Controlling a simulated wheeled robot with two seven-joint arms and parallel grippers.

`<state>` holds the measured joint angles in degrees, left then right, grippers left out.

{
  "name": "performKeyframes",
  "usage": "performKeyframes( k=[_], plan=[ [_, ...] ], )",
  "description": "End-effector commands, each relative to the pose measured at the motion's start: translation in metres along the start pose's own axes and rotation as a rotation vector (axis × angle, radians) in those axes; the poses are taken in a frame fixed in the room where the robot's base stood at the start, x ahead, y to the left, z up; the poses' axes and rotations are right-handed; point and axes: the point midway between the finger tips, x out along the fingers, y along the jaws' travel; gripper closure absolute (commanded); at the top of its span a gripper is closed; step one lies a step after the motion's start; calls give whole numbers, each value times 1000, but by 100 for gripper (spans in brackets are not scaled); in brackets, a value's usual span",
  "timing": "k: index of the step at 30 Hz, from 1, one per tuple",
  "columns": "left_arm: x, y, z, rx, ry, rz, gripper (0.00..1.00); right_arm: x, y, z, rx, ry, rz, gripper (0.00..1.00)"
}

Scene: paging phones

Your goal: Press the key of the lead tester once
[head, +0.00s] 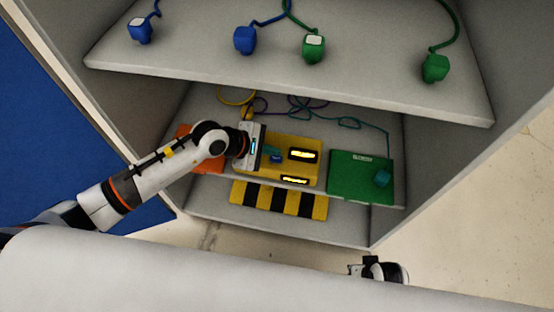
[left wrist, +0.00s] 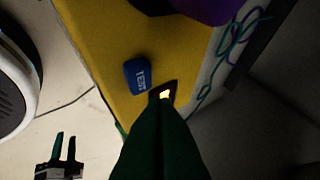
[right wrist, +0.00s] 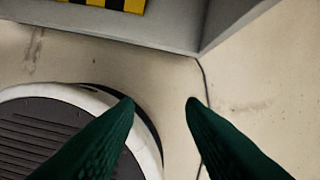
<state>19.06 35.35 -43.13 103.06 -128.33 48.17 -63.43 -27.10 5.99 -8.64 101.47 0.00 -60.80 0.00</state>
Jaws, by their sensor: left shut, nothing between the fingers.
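The lead tester is a yellow box (head: 312,171) on the middle shelf, with lit windows; its yellow face (left wrist: 105,40) fills much of the left wrist view. Its blue key (left wrist: 138,75), with white lettering, stands out from that face; the key also shows in the head view (head: 277,159). My left gripper (left wrist: 165,98) is shut and empty. Its tips overlap a small lit window beside the key in the left wrist view. I cannot tell whether they touch the box. My right gripper (right wrist: 161,103) is open and empty, low in front of the shelves.
A green box (head: 350,178) with a teal plug (head: 382,178) is right of the tester, and an orange one (head: 208,163) is left. Cords run behind. A black-and-yellow striped panel (head: 280,200) is below.

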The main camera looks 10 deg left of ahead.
Motion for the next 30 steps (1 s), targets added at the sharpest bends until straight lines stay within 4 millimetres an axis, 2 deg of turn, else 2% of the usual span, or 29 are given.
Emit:
performKeyframes(
  k=[9, 30],
  plan=[
    [5, 2, 7, 0, -2, -1, 100, -22, -1, 11, 2, -13, -2, 64],
    [5, 2, 7, -1, -1, -1, 100, -25, -1, 12, 2, -15, -2, 64]
  ],
)
